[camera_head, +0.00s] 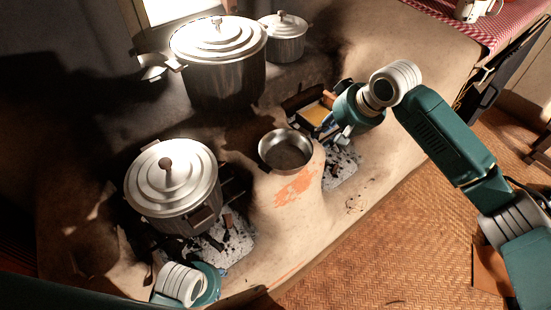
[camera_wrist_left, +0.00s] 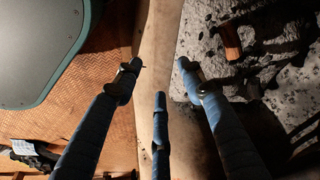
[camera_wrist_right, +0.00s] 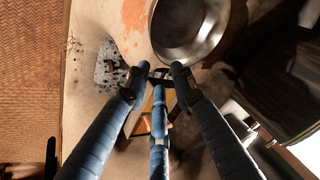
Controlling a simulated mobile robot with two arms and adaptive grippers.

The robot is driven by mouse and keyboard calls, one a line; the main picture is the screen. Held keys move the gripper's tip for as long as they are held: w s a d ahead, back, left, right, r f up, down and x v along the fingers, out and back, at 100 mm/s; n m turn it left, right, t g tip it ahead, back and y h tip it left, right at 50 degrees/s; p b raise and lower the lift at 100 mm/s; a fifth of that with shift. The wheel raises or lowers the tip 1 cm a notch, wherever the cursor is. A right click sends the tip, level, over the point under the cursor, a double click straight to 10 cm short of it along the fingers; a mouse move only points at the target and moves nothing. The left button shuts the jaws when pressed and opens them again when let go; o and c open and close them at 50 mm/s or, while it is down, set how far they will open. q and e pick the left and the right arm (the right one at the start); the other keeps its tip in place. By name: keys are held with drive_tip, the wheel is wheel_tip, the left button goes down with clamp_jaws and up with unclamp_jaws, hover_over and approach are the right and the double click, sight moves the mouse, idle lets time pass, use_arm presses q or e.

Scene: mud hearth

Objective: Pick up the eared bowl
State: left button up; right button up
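The bowl (camera_head: 286,150) is a shallow, round metal vessel on the mud hearth, upright and empty. It also shows in the right wrist view (camera_wrist_right: 182,35), at the top, just beyond the fingertips. I cannot make out its ears clearly. My right gripper (camera_head: 328,122) is beside the bowl, up and to its right in the head view. Its fingers are parted, with no clear grip on anything; whether a fingertip touches the rim I cannot tell. My left gripper (camera_wrist_left: 159,75) is open and empty over the hearth's front edge, away from the bowl; its fingers are mostly hidden in the head view.
A lidded pot (camera_head: 172,185) stands left of the bowl, and a large lidded pot (camera_head: 220,70) behind it. A smaller pot (camera_head: 286,42) is at the back. A yellow-topped box (camera_head: 316,113) lies near my right gripper. Ash and charred wood (camera_head: 232,240) lie below the left pot.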

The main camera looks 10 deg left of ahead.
sight(310, 146)
drive_tip(key=x, duration=0.1)
drive_tip(key=b+x, duration=0.1)
drive_tip(key=x, duration=0.1)
drive_tip(key=shift+s+a+f, duration=0.15)
drive_tip(key=shift+s+f, duration=0.05)
drive_tip(key=b+x, duration=0.2)
drive_tip(key=x, duration=0.3)
drive_tip(key=shift+s+f, duration=0.1)
drive_tip(key=shift+s, duration=0.05)
drive_tip(key=shift+w+a+f, duration=0.25)
drive_tip(key=shift+w+f, duration=0.05)
drive_tip(key=shift+f, duration=0.25)
use_arm(q)
drive_tip(key=w+v, duration=0.1)
drive_tip(key=v, duration=0.9)
drive_tip(key=shift+t, duration=0.3)
drive_tip(key=shift+w+r, duration=0.1)
drive_tip(key=shift+w, duration=0.05)
use_arm(e)
drive_tip(key=shift+c, duration=0.5)
drive_tip(key=shift+r, duration=0.1)
clamp_jaws()
